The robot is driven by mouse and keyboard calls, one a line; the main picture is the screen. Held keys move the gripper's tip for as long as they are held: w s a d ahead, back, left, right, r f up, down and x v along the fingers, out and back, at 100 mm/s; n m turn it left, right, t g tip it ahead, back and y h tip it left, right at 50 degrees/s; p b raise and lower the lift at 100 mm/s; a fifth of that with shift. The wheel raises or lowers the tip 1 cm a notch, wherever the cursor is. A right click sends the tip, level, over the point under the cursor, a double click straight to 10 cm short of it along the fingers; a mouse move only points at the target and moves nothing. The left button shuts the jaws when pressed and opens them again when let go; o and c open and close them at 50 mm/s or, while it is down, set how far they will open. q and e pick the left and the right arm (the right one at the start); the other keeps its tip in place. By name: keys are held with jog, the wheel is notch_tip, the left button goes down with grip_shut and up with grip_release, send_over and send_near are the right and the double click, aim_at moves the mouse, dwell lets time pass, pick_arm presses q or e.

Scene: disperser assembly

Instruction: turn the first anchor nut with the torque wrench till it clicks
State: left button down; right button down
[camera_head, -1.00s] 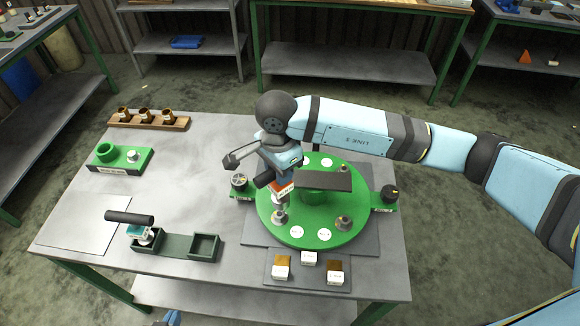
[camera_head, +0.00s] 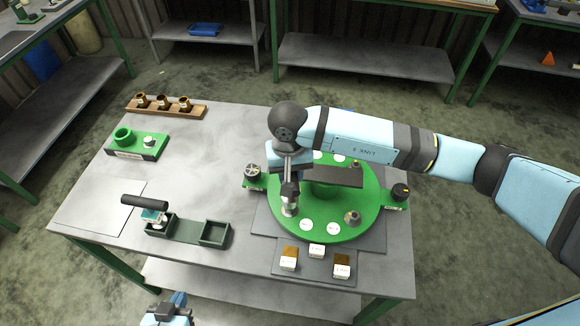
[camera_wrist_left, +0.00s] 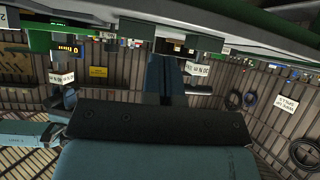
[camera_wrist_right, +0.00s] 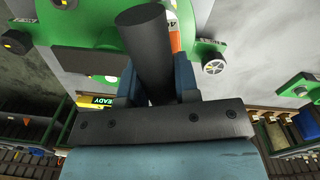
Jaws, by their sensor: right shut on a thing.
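The green round plate (camera_head: 325,222) lies on the table with several anchor nuts on it. One nut (camera_head: 353,217) stands at its front right. My right gripper (camera_wrist_right: 155,92) is shut on the black handle of the torque wrench (camera_wrist_right: 148,45). In the head view the wrench (camera_head: 290,190) hangs below my right wrist over the front-left nut, its lower end at that nut. The nut there is mostly hidden, and I cannot tell how the socket sits on it. My left gripper (camera_head: 178,300) is low at the table's front edge, away from the plate; its fingers look closed and empty in the left wrist view (camera_wrist_left: 165,75).
A dark bar (camera_head: 335,175) spans the plate's middle. A tool with a black handle (camera_head: 145,202) lies over a two-part tray (camera_head: 188,230). Small labelled blocks (camera_head: 317,251) stand in front. A wooden rack (camera_head: 190,109) and a green fixture (camera_head: 150,153) are at back left. The table's middle left is clear.

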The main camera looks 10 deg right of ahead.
jog(key=n+b, duration=0.3)
jog(key=b, duration=0.1)
jog(key=f+n+b, duration=0.1)
jog(key=n+b, duration=0.2)
jog(key=b, duration=0.2)
jog(key=n+b, duration=0.3)
jog(key=b, duration=0.2)
jog(key=shift+w+f+n, duration=0.1)
jog(key=shift+f+n, duration=0.05)
jog(key=shift+n, duration=0.25)
jog(key=shift+n+b, duration=0.8)
jog(key=shift+b, duration=0.25)
pick_arm(q)
notch_tip(320, 180, down, 15)
jog(key=d, duration=0.1)
jog(key=shift+w+d+f+n+b, duration=0.2)
jog(key=shift+w+n+b, duration=0.1)
jog(key=shift+w+b, duration=0.05)
pick_arm(e)
jog(key=shift+r+n, duration=0.3)
jog(key=shift+n, duration=0.2)
pick_arm(q)
jog(key=shift+f, duration=0.1)
pick_arm(e)
jog(key=shift+f, duration=0.1)
